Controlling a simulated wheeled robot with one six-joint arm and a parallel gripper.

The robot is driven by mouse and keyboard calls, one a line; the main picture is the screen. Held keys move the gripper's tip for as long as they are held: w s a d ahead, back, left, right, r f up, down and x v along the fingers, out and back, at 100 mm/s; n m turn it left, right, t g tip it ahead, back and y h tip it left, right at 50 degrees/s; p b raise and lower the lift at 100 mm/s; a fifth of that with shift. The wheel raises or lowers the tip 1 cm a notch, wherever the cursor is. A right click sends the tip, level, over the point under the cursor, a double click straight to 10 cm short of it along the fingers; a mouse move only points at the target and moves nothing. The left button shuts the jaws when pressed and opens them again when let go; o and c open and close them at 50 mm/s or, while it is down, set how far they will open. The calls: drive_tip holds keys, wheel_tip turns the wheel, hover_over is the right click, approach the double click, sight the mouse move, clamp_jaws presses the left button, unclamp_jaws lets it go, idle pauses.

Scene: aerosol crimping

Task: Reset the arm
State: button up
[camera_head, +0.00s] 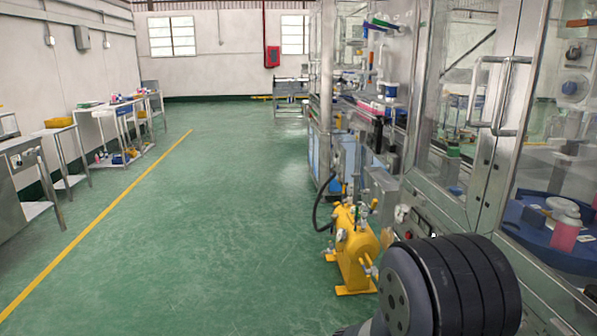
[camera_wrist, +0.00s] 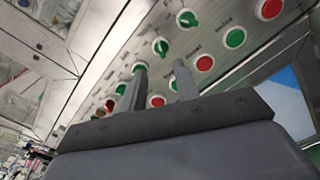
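My gripper (camera_wrist: 159,72) shows in the wrist view, with its two grey fingers standing apart and nothing between them. It is open and empty. Behind the fingers is a slanted metal control panel (camera_wrist: 215,62) with red and green buttons and green rotary switches. I cannot tell whether the fingertips touch the panel. In the head view a dark rounded part of my arm shows at the lower right, in front of the machine; the gripper itself is not visible there.
The glass-doored machine (camera_head: 480,150) with metal handles lines the right side. A yellow pump-like unit (camera_head: 355,255) stands on the floor beside it. The green floor (camera_head: 220,210) is clear in the middle. Metal tables (camera_head: 65,150) stand along the left wall, beyond a yellow line.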

drive_tip(key=d, duration=1)
drive_tip(key=w+a+n+p, duration=0.1)
drive_tip(key=a+n+p, duration=0.6)
drive_tip(key=n+p, duration=0.5)
drive_tip(key=shift+p, duration=0.85)
drive_tip(key=shift+r, duration=0.1)
